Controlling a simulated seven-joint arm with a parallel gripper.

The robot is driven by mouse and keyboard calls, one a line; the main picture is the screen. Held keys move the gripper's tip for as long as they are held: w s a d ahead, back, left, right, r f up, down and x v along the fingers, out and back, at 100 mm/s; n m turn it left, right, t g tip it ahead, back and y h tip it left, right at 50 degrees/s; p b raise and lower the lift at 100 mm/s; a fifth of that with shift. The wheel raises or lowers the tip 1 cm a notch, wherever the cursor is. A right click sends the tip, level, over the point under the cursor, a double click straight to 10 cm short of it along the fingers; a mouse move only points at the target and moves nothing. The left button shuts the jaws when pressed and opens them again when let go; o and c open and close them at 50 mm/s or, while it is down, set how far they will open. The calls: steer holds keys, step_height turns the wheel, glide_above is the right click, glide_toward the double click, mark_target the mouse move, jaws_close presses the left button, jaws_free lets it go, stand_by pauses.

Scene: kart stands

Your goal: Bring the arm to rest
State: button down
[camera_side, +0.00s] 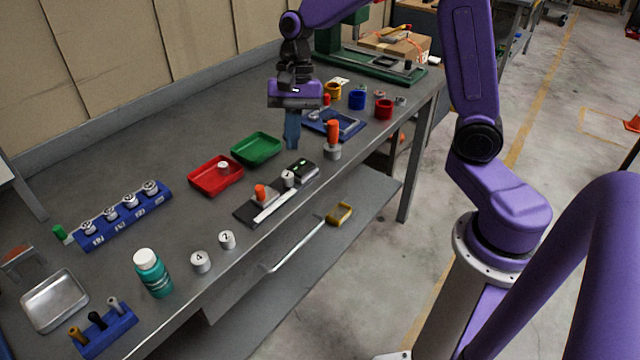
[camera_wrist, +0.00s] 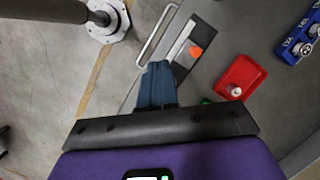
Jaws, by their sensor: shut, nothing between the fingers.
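My gripper (camera_side: 292,136) hangs above the far half of the grey workbench (camera_side: 200,130), fingers pointing down. Its blue fingers are together with nothing between them. In the wrist view the shut fingers (camera_wrist: 157,84) show at the centre, with the bench edge and floor beyond them. Whether the fingertips touch the bench cannot be told.
A red tray (camera_side: 216,175) holds a small weight. A black scale plate (camera_side: 268,203), an orange-handled piece (camera_side: 333,138), a blue rack (camera_side: 122,216) and a teal bottle (camera_side: 153,273) stand on the bench. Coloured cups (camera_side: 357,100) stand at the far end. Bare bench lies left of the trays.

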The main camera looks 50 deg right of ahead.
steer(key=s+d+n+t+h, duration=0.1)
steer(key=s+n+h, duration=0.1)
steer(key=s+n, duration=2)
steer(key=s, duration=0.2)
steer(key=shift+s+d+t+h, duration=0.25)
steer(key=shift+s+t+h, duration=0.05)
steer(key=shift+h, duration=0.1)
